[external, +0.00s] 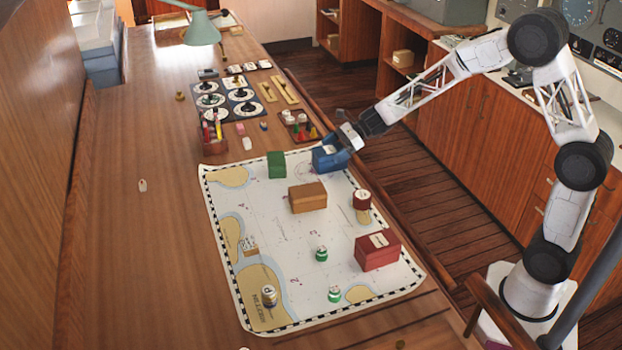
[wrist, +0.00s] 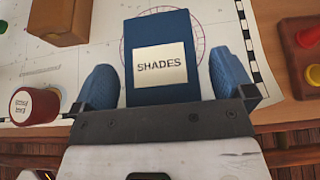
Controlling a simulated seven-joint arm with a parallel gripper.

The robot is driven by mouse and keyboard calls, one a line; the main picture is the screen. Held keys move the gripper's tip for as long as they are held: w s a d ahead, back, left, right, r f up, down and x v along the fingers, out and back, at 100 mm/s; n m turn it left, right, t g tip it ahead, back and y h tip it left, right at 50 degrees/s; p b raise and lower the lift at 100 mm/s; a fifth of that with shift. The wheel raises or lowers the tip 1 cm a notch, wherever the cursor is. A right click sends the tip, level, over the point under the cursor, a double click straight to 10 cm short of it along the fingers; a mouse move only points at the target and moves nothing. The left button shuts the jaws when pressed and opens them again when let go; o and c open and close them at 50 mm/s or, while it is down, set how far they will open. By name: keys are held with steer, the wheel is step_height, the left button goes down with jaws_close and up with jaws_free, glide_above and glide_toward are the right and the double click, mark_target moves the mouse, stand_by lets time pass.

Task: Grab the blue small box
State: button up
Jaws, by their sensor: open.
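The small blue box (external: 325,160) sits on the far right edge area of the chart in the external view. In the wrist view the blue box (wrist: 160,92) shows a cream label reading "SHADES". My gripper (external: 341,146) is at the box, coming in from the right in the external view. In the wrist view my gripper (wrist: 163,82) is open, with one blue finger on each side of the box. A gap shows between the box and each finger. The near end of the box is hidden by the gripper's body.
A tray of coloured pegs (external: 299,126) stands just beyond the blue box. The table's left side is mostly clear.

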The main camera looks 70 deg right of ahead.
steer(key=c, duration=1.1)
steer(key=shift+r, duration=0.1)
steer(key=shift+r, duration=0.75)
step_height(320, 180, up, 2)
steer(key=shift+r, duration=0.1)
steer(key=s, duration=0.5)
steer(key=s+a, duration=0.1)
steer(key=s, duration=0.4)
steer(key=s+a+r, duration=0.1)
steer(key=s, duration=0.5)
